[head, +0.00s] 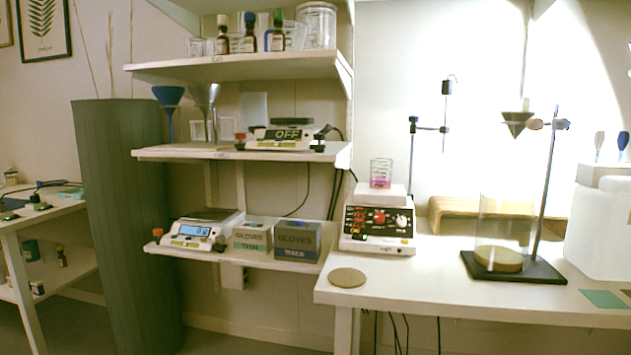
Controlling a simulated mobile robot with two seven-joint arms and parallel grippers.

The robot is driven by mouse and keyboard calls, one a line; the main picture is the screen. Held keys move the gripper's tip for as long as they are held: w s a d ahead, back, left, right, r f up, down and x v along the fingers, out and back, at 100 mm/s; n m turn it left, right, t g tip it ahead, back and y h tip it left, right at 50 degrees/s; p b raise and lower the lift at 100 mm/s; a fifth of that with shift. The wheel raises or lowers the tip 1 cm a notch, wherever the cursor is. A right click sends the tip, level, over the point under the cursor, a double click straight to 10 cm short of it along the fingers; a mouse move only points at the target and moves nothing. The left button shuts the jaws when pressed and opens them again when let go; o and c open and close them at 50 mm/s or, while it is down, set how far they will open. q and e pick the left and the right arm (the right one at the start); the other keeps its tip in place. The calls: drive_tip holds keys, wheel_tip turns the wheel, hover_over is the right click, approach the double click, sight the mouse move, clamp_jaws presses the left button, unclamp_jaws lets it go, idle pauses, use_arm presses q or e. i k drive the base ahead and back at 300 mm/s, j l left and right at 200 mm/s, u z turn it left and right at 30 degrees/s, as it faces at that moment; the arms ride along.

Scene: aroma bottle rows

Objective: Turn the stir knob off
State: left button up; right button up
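The hotplate stirrer (379,230) stands on the white table at the middle right. Its dark front panel carries a red knob (379,217) and a second knob with red and white on it (401,221). Which of them is the stir knob is too small to read, and so is its setting. A glass beaker (381,173) with pink liquid sits on the white top plate. Neither of my grippers shows in the head view.
A round cork mat (347,278) lies at the table's front left corner. A stand with a black base (513,267) and a glass cylinder is to the right. A clamp rod (412,155) rises behind the stirrer. Shelves (243,151) with bottles, scales and glove boxes are left.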

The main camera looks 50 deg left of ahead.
sight(401, 221)
drive_tip(key=i+j+u, duration=0.7)
drive_tip(key=i+j, duration=0.35)
drive_tip(key=j+u, duration=0.05)
drive_tip(key=j, duration=0.05)
